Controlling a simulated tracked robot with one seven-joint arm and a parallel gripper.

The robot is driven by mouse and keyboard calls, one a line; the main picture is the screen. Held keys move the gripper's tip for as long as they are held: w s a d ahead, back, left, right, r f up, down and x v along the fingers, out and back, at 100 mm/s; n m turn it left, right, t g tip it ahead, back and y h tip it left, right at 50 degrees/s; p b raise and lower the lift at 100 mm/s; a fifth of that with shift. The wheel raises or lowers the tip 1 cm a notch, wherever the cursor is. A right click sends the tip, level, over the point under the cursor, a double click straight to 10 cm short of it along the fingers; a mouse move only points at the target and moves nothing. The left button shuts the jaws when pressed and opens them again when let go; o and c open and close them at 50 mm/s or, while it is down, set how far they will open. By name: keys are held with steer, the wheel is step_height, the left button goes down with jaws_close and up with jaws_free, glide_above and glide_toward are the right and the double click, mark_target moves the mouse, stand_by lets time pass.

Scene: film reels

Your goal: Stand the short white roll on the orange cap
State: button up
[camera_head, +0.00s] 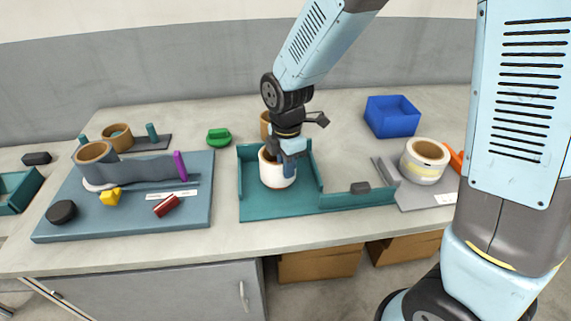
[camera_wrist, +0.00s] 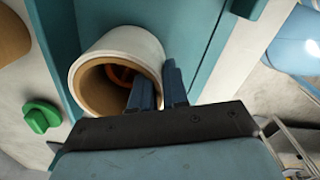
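The short white roll (camera_head: 276,171), with a brown core, stands upright in the teal tray. In the wrist view, the roll (camera_wrist: 92,58) has one finger inside its hole and one outside. My gripper (camera_head: 287,150) is at its top rim; in the wrist view my gripper (camera_wrist: 158,85) appears shut on the wall between the fingers. The orange cap (camera_wrist: 122,74) shows through the hole, with most of it hidden by the roll. Whether the roll rests fully on it cannot be told.
The teal tray (camera_head: 308,202) has low walls, with a brown roll (camera_head: 265,122) behind. Another white roll (camera_head: 423,163) stands right on a grey plate, near a blue bin (camera_head: 392,117). A green object (camera_head: 219,138) and a blue-grey board (camera_head: 130,218) with several items lie left.

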steer(key=shift+o, duration=1)
steer(key=shift+r, duration=0.1)
steer(key=shift+r, duration=5.4)
steer(key=s+d+r+m+t, duration=0.2)
steer(key=s+d+r+m, duration=0.1)
steer(key=d+m, duration=0.5)
steer(key=s+d+r+m+t, duration=0.1)
steer(key=s+d+r+m, duration=0.2)
steer(key=d+r+m, duration=0.2)
steer(key=s+d+r+m+t, duration=0.2)
steer(key=s+d+r+m, duration=0.2)
steer(key=d+m, duration=0.8)
steer(key=d, duration=0.3)
steer(key=shift+r+t, duration=0.3)
steer(key=shift+r, duration=0.05)
